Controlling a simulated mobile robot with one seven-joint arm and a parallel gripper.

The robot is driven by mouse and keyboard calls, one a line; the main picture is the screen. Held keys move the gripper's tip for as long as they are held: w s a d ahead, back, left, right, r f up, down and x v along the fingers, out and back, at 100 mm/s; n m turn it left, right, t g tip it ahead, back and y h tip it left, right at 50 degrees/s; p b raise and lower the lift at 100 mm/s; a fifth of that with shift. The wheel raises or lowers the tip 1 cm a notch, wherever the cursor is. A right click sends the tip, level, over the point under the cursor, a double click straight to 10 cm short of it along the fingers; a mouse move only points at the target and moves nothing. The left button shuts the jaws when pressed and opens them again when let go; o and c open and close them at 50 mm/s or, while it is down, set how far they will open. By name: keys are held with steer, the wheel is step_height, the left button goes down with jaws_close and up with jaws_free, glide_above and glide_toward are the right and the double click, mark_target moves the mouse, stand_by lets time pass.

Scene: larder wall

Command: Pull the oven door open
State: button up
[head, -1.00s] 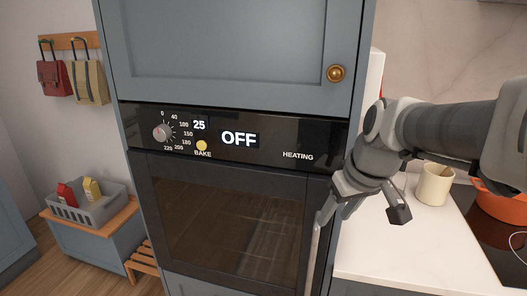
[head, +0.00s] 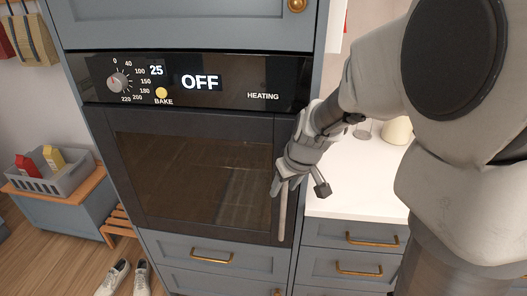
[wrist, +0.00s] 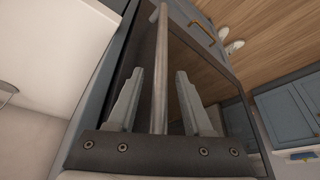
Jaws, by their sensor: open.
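The oven door (head: 190,170) is shut, with a dark glass pane in a black frame. Its long upright bar handle (head: 282,212) runs down the right side of the door. My gripper (head: 300,188) is at the upper part of the handle. In the wrist view my gripper (wrist: 159,88) is open, with the handle (wrist: 161,70) running between its two fingers and a gap on each side. The control panel (head: 185,82) above the door reads OFF and 25.
Blue drawers with brass pulls (head: 212,257) sit below the oven and to the right. A white worktop (head: 350,180) with a cream mug (head: 397,130) lies right of the oven. Shoes (head: 125,278) stand on the floor at left, near a low bench with a grey crate (head: 52,178).

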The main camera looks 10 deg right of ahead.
steer(key=shift+c, duration=0.3)
jaws_close()
stand_by(1.2)
